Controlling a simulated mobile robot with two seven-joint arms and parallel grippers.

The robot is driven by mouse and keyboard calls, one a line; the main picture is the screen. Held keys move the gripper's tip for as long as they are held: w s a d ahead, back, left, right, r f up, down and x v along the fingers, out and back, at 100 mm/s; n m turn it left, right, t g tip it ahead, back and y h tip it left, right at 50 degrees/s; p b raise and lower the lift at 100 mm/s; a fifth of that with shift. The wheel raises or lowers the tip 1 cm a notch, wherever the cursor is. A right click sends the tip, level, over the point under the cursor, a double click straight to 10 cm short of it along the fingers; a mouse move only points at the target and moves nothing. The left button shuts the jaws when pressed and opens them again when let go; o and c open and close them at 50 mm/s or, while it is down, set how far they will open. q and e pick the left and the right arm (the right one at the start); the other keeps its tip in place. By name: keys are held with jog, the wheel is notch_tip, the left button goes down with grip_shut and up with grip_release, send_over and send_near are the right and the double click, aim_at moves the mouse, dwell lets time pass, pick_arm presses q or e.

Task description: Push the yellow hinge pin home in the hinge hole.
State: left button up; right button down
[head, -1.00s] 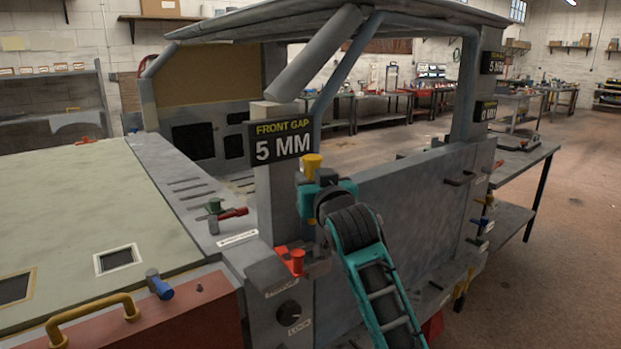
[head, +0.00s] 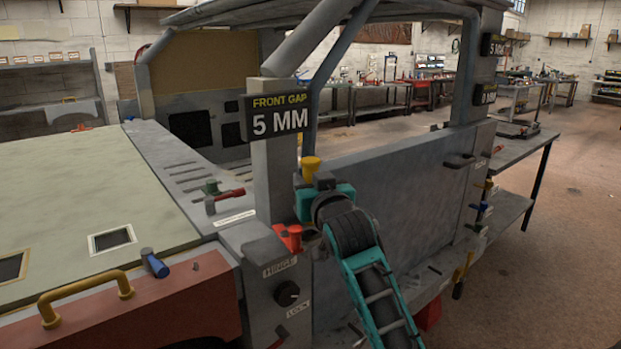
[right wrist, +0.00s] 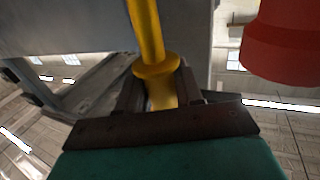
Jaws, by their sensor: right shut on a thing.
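The yellow hinge pin (head: 311,166) has its wide head showing above my right gripper (head: 322,190) in the head view, beside the grey front post. In the right wrist view the yellow pin (right wrist: 148,28) has a round collar and a shaft running out of the top of the picture. My right gripper (right wrist: 160,98) is shut on the pin below that collar in the picture. The red hinge bracket with a red knob (head: 294,237) sits lower on the post, below and left of the gripper. The hinge hole and the pin's far end are hidden. My left gripper is out of view.
The front post carries a "5 MM" gap sign (head: 276,116). The grey door panel (head: 400,205) stands right of the gripper. A black lock knob (head: 287,293) is below. A red cylinder (right wrist: 285,42) is close by in the right wrist view.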

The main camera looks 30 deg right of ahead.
jog(key=shift+f, duration=0.1)
dwell(0.5)
jog(key=shift+p, duration=1)
dwell(1.0)
jog(key=shift+f+b, duration=0.35)
jog(key=shift+f, duration=0.15)
jog(key=shift+f+b, duration=0.5)
jog(key=shift+f, duration=0.4)
jog(key=shift+r, duration=0.1)
jog(key=shift+r+p, duration=0.9)
jog(key=shift+p, duration=0.2)
jog(key=shift+p, duration=0.5)
dwell(0.5)
